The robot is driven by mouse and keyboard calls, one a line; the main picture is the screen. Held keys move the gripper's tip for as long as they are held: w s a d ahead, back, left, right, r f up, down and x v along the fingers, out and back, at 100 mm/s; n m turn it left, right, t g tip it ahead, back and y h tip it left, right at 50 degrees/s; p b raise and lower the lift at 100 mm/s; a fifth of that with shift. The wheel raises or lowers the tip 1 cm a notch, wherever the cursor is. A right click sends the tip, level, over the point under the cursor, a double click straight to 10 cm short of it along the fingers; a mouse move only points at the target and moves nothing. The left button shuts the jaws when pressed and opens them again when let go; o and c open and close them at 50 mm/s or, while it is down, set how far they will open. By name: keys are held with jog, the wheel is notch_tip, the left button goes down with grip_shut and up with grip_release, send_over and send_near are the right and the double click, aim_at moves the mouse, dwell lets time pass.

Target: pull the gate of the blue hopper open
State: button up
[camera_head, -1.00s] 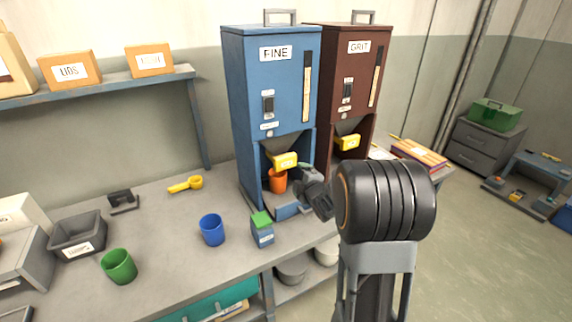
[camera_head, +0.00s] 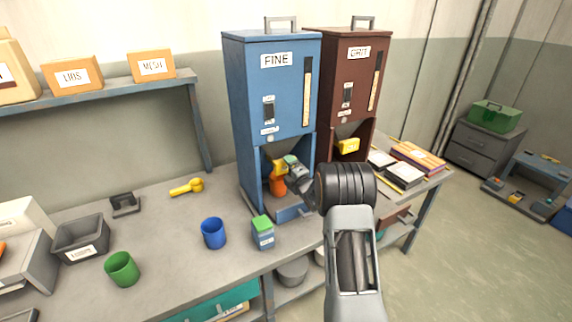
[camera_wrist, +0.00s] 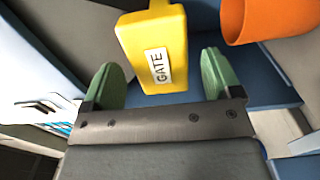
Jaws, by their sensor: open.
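The blue hopper (camera_head: 254,95), labelled FINE, stands on the workbench. Its yellow gate (camera_wrist: 155,52), marked GATE, lies ahead of and between my two green fingertips in the wrist view. In the head view the gate is largely hidden by my gripper (camera_head: 290,163). My gripper also shows in the wrist view (camera_wrist: 160,85), open, with a gap on each side of the gate. An orange cup (camera_head: 278,186) stands in the hopper's bay under the gate; it also shows at the top right of the wrist view (camera_wrist: 262,18).
A dark red hopper (camera_head: 349,85) labelled GRIT, with its own yellow gate (camera_head: 348,146), stands close on the right. A small blue box with a green top (camera_head: 263,232), a blue cup (camera_head: 213,233) and a green cup (camera_head: 122,269) stand on the bench in front.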

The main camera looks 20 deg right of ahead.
jog(key=shift+w+a, duration=0.2)
jog(key=shift+w, duration=1.25)
